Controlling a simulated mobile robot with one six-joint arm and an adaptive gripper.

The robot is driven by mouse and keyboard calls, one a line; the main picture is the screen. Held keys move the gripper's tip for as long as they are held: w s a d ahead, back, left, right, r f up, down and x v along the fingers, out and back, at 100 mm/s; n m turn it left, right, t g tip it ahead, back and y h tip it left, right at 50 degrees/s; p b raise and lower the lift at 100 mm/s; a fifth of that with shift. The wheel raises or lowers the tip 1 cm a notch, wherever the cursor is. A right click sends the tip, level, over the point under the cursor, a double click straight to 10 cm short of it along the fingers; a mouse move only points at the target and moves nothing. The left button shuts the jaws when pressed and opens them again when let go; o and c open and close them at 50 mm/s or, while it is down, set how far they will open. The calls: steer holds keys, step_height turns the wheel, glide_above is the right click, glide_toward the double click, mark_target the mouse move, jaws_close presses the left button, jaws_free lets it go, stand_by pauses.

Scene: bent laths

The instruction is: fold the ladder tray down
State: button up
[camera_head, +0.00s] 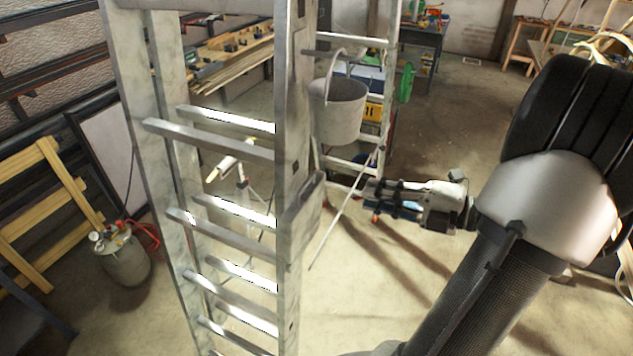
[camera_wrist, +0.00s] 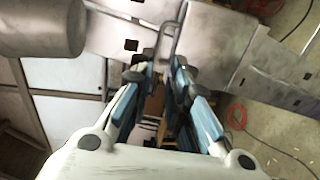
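A tall grey metal stepladder (camera_head: 285,150) stands in the middle of the head view, its rungs (camera_head: 215,140) facing left. A flat metal piece (camera_head: 302,205) sits against its right side rail; I cannot tell for sure whether it is the tray. My gripper (camera_head: 372,188) is to the right of that rail, pointing left at it. In the wrist view my gripper (camera_wrist: 165,76) has its two blue-sided fingers apart, with a gap between the tips. A thin grey metal loop (camera_wrist: 172,38) shows at and beyond the tips; I cannot tell whether they touch it.
A grey bucket (camera_head: 340,108) hangs above my gripper, close to the ladder. A pressure tank (camera_head: 123,258) and a wooden frame (camera_head: 45,205) stand at left. A thin rod (camera_head: 345,212) slants beside the ladder.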

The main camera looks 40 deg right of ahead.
mark_target(309, 182)
steer(key=x, duration=1.3)
steer(key=shift+b, duration=0.35)
steer(key=shift+c, duration=0.3)
jaws_close()
